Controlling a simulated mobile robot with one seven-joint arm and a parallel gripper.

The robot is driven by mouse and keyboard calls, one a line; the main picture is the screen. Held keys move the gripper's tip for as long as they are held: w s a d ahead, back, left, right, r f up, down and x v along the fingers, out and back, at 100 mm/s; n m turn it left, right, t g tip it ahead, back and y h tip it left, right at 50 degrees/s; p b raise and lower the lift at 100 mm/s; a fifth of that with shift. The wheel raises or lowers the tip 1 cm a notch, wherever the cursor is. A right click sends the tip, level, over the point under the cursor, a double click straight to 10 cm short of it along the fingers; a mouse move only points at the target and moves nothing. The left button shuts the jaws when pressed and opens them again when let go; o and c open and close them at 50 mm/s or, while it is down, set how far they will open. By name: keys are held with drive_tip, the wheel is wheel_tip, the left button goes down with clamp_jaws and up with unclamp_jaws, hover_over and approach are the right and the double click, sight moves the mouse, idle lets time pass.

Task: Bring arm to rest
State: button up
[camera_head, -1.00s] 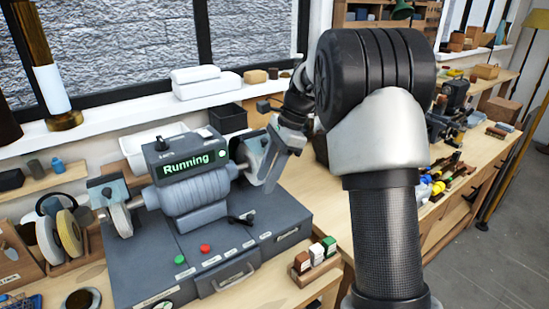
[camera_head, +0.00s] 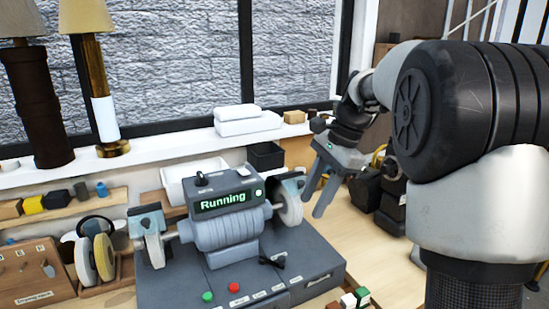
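My gripper (camera_head: 322,190) is in the air to the right of the bench grinder, close to its right wheel (camera_head: 288,205). Its two grey fingers point down and are spread apart, with nothing seen between them. My arm (camera_head: 465,130) is bent and fills the right side of the view. The grinder (camera_head: 226,228) stands on a dark grey base, and its display (camera_head: 226,201) reads "Running" in green. Whether the fingers touch the wheel or only overlap it in the view, I cannot tell; there seems to be a gap.
A green button (camera_head: 207,296) and a red button (camera_head: 234,287) are on the base. Small coloured blocks (camera_head: 355,298) sit at the front right. Spare wheels (camera_head: 95,255) stand at left. Lamps (camera_head: 103,90) and folded white towels (camera_head: 246,121) are on the sill.

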drive_tip(key=s+r+n+t+h, duration=0.3)
drive_tip(key=s+n, duration=0.4)
drive_tip(key=s, duration=0.8)
drive_tip(key=s+f+n+t, duration=0.2)
drive_tip(key=s+n, duration=0.5)
drive_tip(key=s, duration=0.2)
drive_tip(key=shift+s+d+f+h, duration=0.3)
drive_tip(key=shift+d+f+h, duration=0.05)
drive_tip(key=shift+d+h, duration=0.05)
